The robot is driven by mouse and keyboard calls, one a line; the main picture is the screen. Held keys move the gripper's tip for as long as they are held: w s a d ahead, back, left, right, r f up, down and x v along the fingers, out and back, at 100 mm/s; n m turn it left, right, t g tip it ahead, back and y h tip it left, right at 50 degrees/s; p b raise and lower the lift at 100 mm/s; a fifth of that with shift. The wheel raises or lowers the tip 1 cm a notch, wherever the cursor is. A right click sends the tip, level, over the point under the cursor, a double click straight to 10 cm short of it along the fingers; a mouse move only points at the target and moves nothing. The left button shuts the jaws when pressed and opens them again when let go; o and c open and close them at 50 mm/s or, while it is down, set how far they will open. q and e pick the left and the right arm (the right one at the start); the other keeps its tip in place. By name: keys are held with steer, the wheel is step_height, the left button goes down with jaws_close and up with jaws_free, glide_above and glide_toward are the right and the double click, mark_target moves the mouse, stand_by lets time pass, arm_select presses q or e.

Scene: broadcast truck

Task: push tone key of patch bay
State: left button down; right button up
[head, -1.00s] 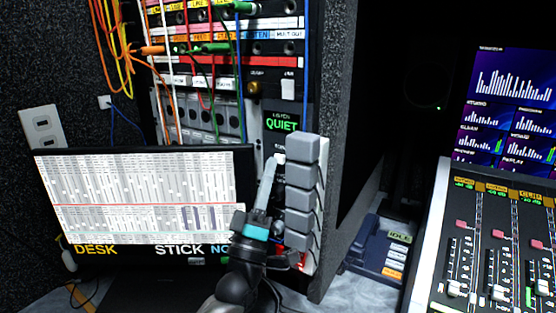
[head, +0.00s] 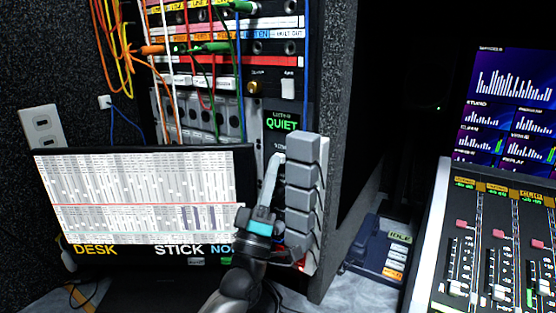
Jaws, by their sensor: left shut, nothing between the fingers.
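The patch bay (head: 271,61) stands at the upper middle, with coloured cords plugged in. Below it a dark panel carries a small display reading QUIET (head: 282,123) in green. A small label under that display is too blurred to read surely. My left gripper (head: 279,159) is shut and empty, its fingers pointing up, with the tips just below that label. The tips cover the spot where a small pale key showed, so I cannot tell whether they touch it. My right gripper is not in view.
A column of grey blocks (head: 302,185) stands close to the right of my left gripper's fingers. A monitor (head: 145,195) stands to the left. A mixing desk (head: 490,240) is at the right. Cords hang left of the panel.

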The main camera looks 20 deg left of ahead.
arm_select(q)
steer(key=shift+w+r, duration=0.15)
steer(key=shift+r, duration=0.1)
stand_by(0.9)
steer(key=shift+s+f+p, duration=0.2)
steer(key=shift+p, duration=0.1)
steer(key=shift+s, duration=0.15)
stand_by(0.3)
steer(key=s, duration=0.1)
steer(key=s+p, duration=0.1)
steer(key=s, duration=0.1)
steer(key=s+p, duration=0.1)
steer(key=s, duration=0.1)
steer(key=shift+a, duration=0.35)
stand_by(2.0)
